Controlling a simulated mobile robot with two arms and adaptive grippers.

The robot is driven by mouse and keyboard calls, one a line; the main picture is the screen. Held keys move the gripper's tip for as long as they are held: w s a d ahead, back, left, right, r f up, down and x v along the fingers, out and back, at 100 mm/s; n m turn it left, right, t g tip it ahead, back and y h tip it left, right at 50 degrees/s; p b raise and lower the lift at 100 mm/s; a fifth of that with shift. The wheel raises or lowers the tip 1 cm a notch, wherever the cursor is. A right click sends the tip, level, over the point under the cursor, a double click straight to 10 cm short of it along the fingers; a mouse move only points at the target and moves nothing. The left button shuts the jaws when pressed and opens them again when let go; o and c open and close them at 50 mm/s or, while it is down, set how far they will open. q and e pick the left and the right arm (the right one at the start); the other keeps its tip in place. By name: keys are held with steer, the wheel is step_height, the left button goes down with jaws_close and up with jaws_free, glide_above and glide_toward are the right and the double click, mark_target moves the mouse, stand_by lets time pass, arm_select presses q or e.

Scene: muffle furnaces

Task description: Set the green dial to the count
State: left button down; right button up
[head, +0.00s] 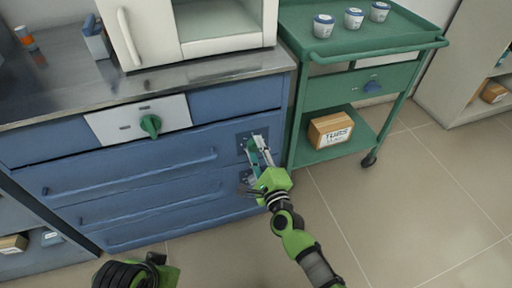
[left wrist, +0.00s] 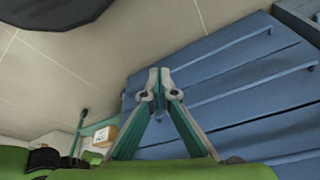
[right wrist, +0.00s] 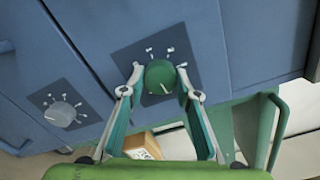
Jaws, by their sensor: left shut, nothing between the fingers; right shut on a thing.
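The green dial (right wrist: 160,76) sits on a dark square plate (right wrist: 138,50) with white marks around it, in the right wrist view. A pale line shows on the lower right of its face. My right gripper (right wrist: 164,88) is shut on this dial, one finger on each side. In the head view my right gripper (head: 257,150) is at the right end of the blue cabinet and hides most of the dial. Three white cups with blue lids (head: 353,18) stand on the green trolley (head: 415,40). My left gripper (left wrist: 160,76) is shut and empty, away from the dial.
A grey dial (right wrist: 60,114) is on a second dark plate beside the green one. A green knob (head: 150,125) is on the white panel under the counter. A cardboard box (head: 330,130) lies on the trolley's lower shelf. The floor at right is clear.

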steer(key=n+p, duration=0.1)
steer(key=n, duration=0.3)
steer(key=shift+n, duration=0.3)
steer(key=shift+n+p, duration=0.45)
steer(key=shift+n, duration=0.05)
steer(key=n+p, duration=0.2)
steer(key=n, duration=0.3)
steer(key=n+p, duration=0.2)
steer(key=n, duration=0.4)
steer(key=shift+n, duration=0.4)
steer(key=n, duration=0.3)
steer(key=shift+p, duration=0.4)
arm_select(q)
step_height(320, 180, down, 18)
steer(key=s+g, duration=0.1)
steer(key=shift+s, duration=0.15)
arm_select(e)
steer(key=n, duration=0.4)
steer(key=shift+n, duration=0.4)
arm_select(q)
steer(key=shift+d, duration=0.1)
steer(key=shift+s+f, duration=0.15)
steer(key=shift+s, duration=0.1)
